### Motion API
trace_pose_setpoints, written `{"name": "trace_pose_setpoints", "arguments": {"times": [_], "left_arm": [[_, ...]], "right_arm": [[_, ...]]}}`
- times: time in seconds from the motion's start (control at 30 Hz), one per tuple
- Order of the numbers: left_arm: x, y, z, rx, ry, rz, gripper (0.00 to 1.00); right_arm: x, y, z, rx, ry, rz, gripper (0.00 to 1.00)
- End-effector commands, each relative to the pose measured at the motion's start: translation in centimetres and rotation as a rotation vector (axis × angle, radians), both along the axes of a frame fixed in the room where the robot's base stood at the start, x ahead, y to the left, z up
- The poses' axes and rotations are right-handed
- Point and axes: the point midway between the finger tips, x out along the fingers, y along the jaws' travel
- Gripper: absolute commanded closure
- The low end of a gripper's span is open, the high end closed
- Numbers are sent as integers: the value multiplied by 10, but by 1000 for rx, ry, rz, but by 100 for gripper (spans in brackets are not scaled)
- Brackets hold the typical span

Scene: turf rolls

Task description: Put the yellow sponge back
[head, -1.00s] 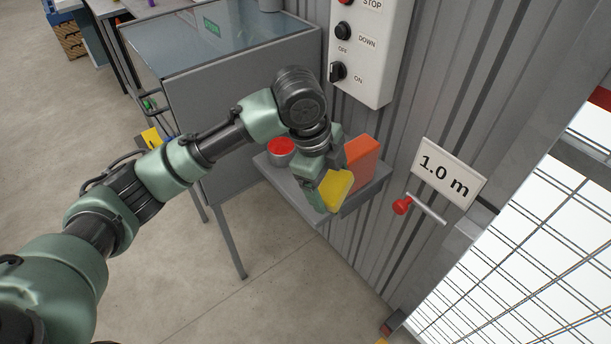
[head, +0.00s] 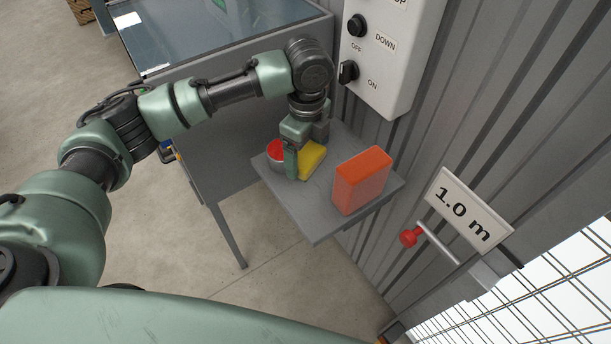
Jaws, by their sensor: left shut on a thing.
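The yellow sponge (head: 312,158) is at the small grey wall shelf (head: 322,215), between a red-topped tin (head: 275,153) on its left and an orange box (head: 362,182) on its right. My left gripper (head: 299,163) points down and is shut on the sponge. One finger shows on the sponge's left side; the other is mostly hidden. The sponge is low over the shelf or touching it; I cannot tell which. My right gripper is not in view.
A white control box (head: 390,60) with knobs hangs on the corrugated wall above the shelf. A red-knobbed lever (head: 410,237) and a "1.0 m" sign (head: 465,212) are at right. A grey cabinet with a glass top (head: 215,30) stands behind my arm. The shelf's front is bare.

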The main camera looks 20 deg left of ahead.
Motion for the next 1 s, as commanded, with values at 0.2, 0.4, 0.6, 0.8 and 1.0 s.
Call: {"name": "trace_pose_setpoints", "arguments": {"times": [0.2,0.4,0.6,0.8,1.0], "left_arm": [[0,0,-45,0,1,-1,57],[0,0,-59,0,-1,0,57],[0,-1,-87,0,2,0,57],[1,-1,-99,-1,-3,-2,57],[0,0,-99,-1,-2,-1,11]], "right_arm": [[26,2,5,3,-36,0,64],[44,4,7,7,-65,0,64],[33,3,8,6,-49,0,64],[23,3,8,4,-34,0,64],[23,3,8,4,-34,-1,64]]}}
